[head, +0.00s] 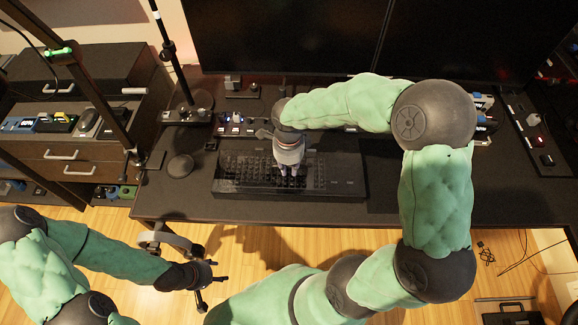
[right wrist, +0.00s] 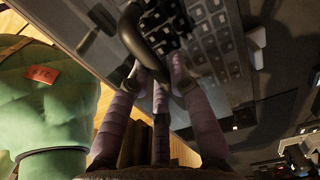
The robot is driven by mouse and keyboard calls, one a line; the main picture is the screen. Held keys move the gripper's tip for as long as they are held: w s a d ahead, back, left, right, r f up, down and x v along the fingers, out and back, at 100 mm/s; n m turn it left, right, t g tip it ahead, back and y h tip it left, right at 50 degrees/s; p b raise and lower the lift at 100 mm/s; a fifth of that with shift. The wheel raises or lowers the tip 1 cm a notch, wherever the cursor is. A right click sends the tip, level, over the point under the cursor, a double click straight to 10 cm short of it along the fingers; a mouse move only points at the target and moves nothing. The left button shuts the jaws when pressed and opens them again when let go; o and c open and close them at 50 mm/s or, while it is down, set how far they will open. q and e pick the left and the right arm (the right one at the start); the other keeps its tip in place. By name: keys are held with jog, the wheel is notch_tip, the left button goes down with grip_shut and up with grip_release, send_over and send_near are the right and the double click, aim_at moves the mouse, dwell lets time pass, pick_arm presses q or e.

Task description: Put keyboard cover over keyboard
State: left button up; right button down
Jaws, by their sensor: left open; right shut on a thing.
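The black keyboard (head: 248,168) lies on the desk below the monitors, with its keys showing. A glossy, see-through dark keyboard cover (head: 340,172) appears to lie over the keyboard area; its exact fit and any gap below it cannot be told. My right gripper (head: 290,171) reaches down onto the middle of the cover. In the right wrist view its fingers (right wrist: 158,80) are shut on a dark curved handle (right wrist: 145,45) on the cover, with pale-marked keys behind. My left gripper (head: 207,277) is open and empty, low in front of the desk edge.
A round black puck (head: 180,166) and a lamp stand base (head: 188,112) stand left of the keyboard. A row of small lit devices (head: 238,125) lies behind it. Monitors (head: 370,40) rise at the back. The desk's front strip (head: 200,207) is clear.

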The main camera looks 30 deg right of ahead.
jog(key=shift+f+b, duration=0.35)
jog(key=shift+f, duration=0.15)
jog(key=c, duration=1.1)
grip_release()
jog(key=shift+o, duration=0.2)
notch_tip(320, 180, up, 12)
